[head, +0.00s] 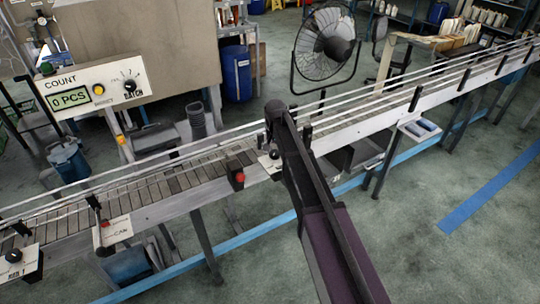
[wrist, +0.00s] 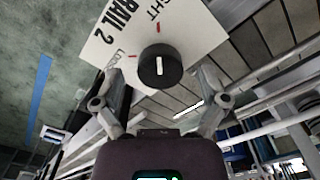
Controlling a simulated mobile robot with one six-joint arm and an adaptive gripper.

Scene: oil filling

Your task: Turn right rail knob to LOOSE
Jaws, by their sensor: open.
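The right rail knob (wrist: 160,66) is a round black knob with a white pointer line, on a white plate (wrist: 100,48) marked RAIL 2. TIGHT is partly legible at the top of the plate and LOOSE at its left, each by a red mark. The pointer line stands nearly upright in the wrist view, toward the mark by TIGHT. My gripper (wrist: 162,84) is open, with one finger to each side below the knob; I cannot tell whether they touch it. In the head view my gripper (head: 274,135) is over the conveyor's near edge, and the plate (head: 263,165) is partly hidden.
The slatted conveyor (head: 150,192) with its guide rails runs across the view. A red button (head: 238,177) sits left of the plate. A RAIL 1 knob (head: 13,256) is at far left. A count panel (head: 90,88) and a fan (head: 324,45) stand behind.

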